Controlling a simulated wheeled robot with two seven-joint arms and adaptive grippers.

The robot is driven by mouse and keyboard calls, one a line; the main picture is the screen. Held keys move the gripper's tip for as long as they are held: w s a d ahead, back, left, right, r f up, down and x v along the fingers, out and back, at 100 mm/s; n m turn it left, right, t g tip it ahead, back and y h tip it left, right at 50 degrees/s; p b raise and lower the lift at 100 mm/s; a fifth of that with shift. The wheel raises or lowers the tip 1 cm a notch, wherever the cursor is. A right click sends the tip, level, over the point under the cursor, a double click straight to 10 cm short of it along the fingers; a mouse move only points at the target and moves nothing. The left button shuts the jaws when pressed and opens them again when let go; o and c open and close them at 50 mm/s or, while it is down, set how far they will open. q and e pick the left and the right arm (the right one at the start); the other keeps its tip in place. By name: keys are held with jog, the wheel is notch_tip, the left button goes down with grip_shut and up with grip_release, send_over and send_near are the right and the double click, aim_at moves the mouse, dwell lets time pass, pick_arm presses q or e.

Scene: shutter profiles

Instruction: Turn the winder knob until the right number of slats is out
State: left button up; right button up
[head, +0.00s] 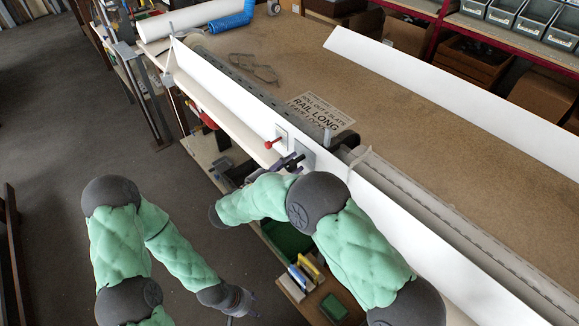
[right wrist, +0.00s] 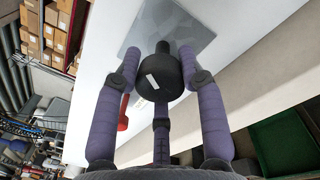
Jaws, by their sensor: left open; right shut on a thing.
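The winder knob (right wrist: 172,72) is dark, with a white mark on its face, and sticks out from a grey plate (right wrist: 168,28) on the white box front. My right gripper (right wrist: 160,62) is shut on the knob, its purple fingers around it. In the head view the right gripper (head: 292,163) is at the grey plate (head: 306,152), mostly hiding the knob. My left gripper (head: 240,302) is open and empty, low over the floor side. Grey slats (head: 430,210) lie along the box behind its white front; how many are out is unclear.
A red-headed lever (head: 272,143) sits left of the plate; it also shows in the right wrist view (right wrist: 123,112). A printed sign (head: 318,108) on the bench mentions slats, long rail and lock. A long white profile (head: 450,95) lies behind. A green bin (head: 287,238) stands below.

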jog(key=shift+f, duration=0.25)
jog(key=o, duration=1.1)
jog(key=shift+r, duration=0.1)
jog(key=shift+r, duration=0.15)
notch_tip(320, 180, up, 10)
jog(key=shift+f, duration=0.15)
